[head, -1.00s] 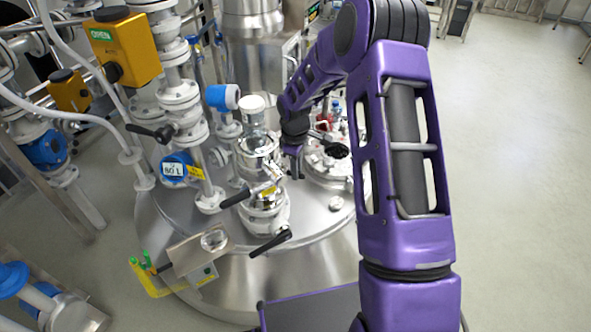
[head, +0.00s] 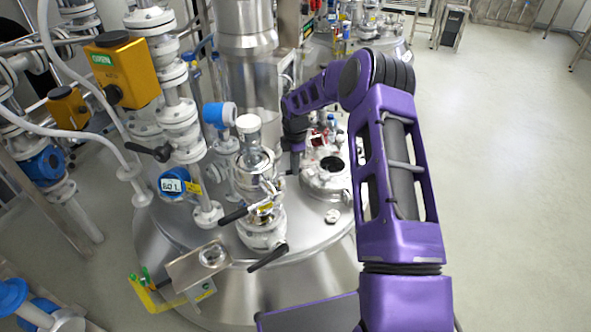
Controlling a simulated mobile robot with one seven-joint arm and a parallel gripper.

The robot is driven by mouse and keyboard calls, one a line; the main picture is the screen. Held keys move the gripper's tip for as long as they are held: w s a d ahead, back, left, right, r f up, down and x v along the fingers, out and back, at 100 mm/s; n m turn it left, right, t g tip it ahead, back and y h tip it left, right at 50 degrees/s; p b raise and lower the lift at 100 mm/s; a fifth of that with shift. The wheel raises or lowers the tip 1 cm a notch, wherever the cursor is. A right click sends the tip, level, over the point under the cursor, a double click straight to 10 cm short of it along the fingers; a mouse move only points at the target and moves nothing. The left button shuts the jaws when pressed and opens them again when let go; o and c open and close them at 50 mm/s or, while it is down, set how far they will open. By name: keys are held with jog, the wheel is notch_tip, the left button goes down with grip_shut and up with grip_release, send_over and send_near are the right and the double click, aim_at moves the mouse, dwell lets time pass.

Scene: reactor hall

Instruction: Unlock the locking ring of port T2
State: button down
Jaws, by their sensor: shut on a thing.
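A steel port fitting (head: 262,234) stands on the domed vessel lid, with a clamped collar that looks like the locking ring (head: 266,199) around it. A black-gripped lever (head: 233,216) sticks out to its left, and a second one (head: 268,257) points out lower down. My gripper (head: 294,170) points down at the right of this fitting. It is shut, apparently on the collar's right side; the contact is too small to see clearly.
An open round port (head: 325,176) with a dark centre is right of my gripper. Valve piping with a yellow actuator (head: 121,69) and a blue gauge (head: 177,183) crowds the left. A metal plate (head: 198,267) sits at front left. The floor at right is clear.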

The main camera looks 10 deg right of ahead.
jog(key=shift+w+n, duration=0.3)
jog(key=shift+w, duration=0.05)
jog(key=shift+r, duration=0.1)
jog(key=c, duration=0.8)
grip_release()
jog(key=shift+c, duration=0.2)
notch_tip(320, 180, up, 17)
jog(key=s+p, duration=0.1)
jog(key=p, duration=0.1)
jog(key=shift+r, duration=0.15)
jog(key=shift+s, duration=0.1)
